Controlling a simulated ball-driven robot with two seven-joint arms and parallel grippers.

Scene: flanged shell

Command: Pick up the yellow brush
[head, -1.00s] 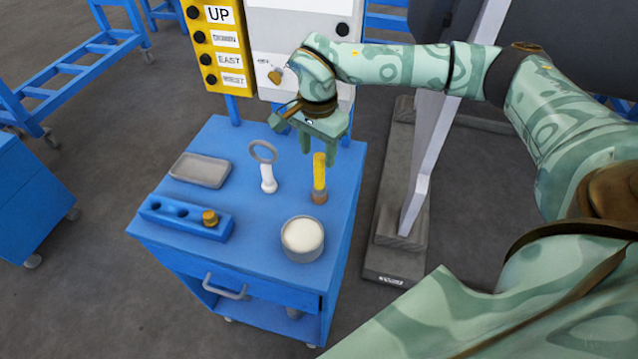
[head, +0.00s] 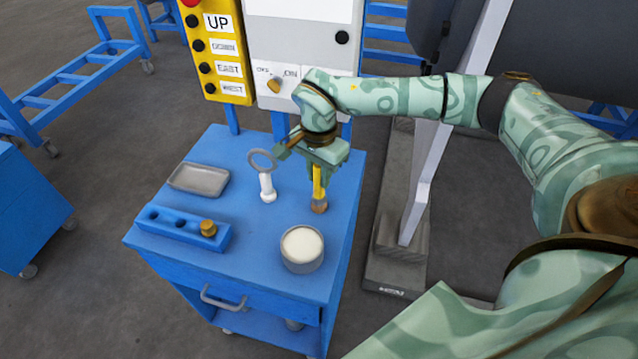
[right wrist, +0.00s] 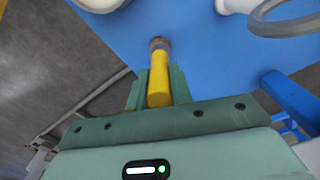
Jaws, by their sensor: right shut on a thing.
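The yellow brush (head: 318,188) stands upright on the blue cart top (head: 240,250), its brown end down, near the cart's right edge. My right gripper (head: 317,176) is above it with its fingers shut on the upper part of the yellow handle. In the right wrist view the brush (right wrist: 159,82) lies between the two green fingers (right wrist: 158,92), its brown end pointing away from my palm. The top of the handle is hidden by the gripper in the head view. My left gripper is not in view.
A white-handled ring tool (head: 267,187) stands close left of the gripper. A round tin (head: 302,262) is in front of the brush. A grey tray (head: 199,179) and a blue holed block (head: 170,229) are on the left. A control panel (head: 300,40) rises behind.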

